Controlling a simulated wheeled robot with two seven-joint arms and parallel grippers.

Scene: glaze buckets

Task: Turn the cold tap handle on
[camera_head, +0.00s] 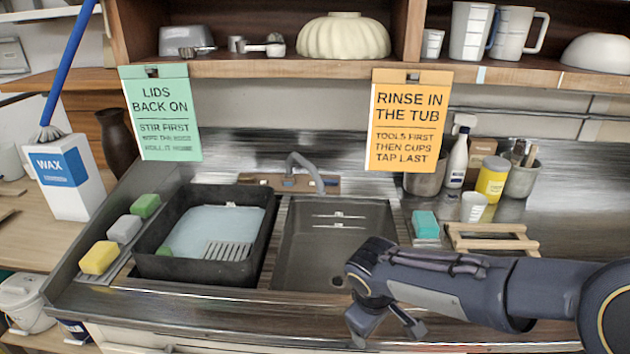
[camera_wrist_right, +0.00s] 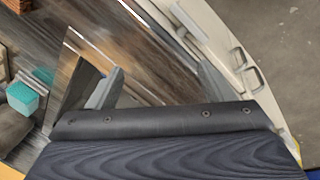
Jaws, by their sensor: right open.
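A grey tap (camera_head: 304,173) with a curved spout stands behind the sink basin (camera_head: 335,245). Its handles are too small to tell apart, so I cannot say which one is cold. My right gripper (camera_head: 385,332) hangs over the front edge of the counter, below and to the right of the tap and well apart from it. In the right wrist view its two fingers (camera_wrist_right: 160,88) are spread with nothing between them. My left gripper is not in view.
A black tub (camera_head: 205,235) with pale liquid stands left of the basin. Yellow, grey and green sponges (camera_head: 122,228) lie left of it. A teal sponge (camera_head: 425,224) and wooden rack (camera_head: 490,238) sit to the right. Two signs (camera_head: 408,120) hang from the shelf above.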

